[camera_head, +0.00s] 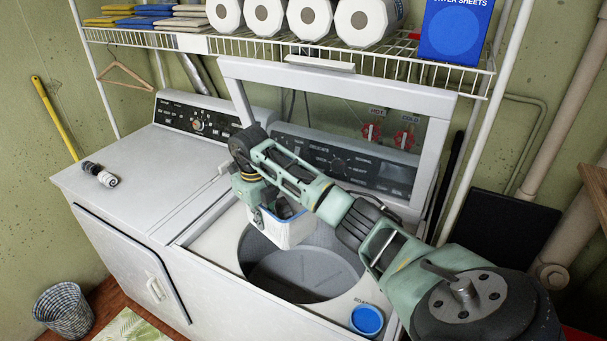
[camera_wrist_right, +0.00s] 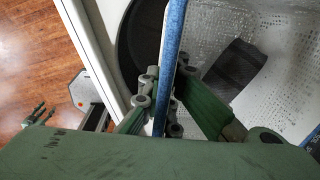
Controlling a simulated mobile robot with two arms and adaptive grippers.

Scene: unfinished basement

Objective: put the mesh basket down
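The mesh basket (camera_head: 290,234) is white with a blue rim and hangs above the washer's open drum. In the right wrist view its blue rim (camera_wrist_right: 174,38) runs between the two fingers of my right gripper (camera_wrist_right: 163,102), which is shut on it. A dark grey piece of cloth lies inside the basket. In the head view my right gripper (camera_head: 260,208) covers part of the basket's left side. My left gripper (camera_wrist_right: 40,115) appears small at the left of the right wrist view, over the floor, its fingers apart and empty.
The washer (camera_head: 210,285) has its lid (camera_head: 345,80) raised behind my arm. A blue round cap (camera_head: 367,319) sits on its front right. The dryer top (camera_head: 135,170) at left is mostly clear, with rolled socks (camera_head: 99,173) near its left edge. A wire shelf (camera_head: 250,46) hangs above.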

